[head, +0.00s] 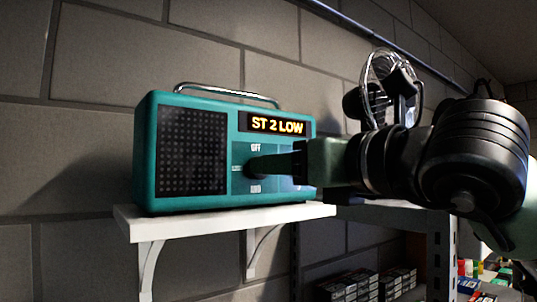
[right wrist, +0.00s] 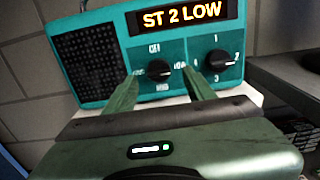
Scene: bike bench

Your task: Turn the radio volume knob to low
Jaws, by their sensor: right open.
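The teal radio (head: 222,110) stands on a white wall shelf, and its display (head: 277,124) reads "ST 2 LOW". The right wrist view shows two black knobs on its front. The left one, the volume knob (right wrist: 159,70), has "OFF" above it; its side labels are partly hidden or blurred. The right one, the station knob (right wrist: 216,60), is ringed by numbers. My right gripper (right wrist: 160,76) is open, with one green finger on each side of the volume knob; I cannot tell whether they touch it. In the head view its arm comes from the right and covers the station knob.
The white shelf (head: 170,222) is narrow, with brackets below. A chrome handle (head: 225,93) tops the radio. A wire-caged fan (head: 380,75) stands behind my right arm. A grey metal rack (head: 441,240) at lower right holds several small boxes (head: 350,288).

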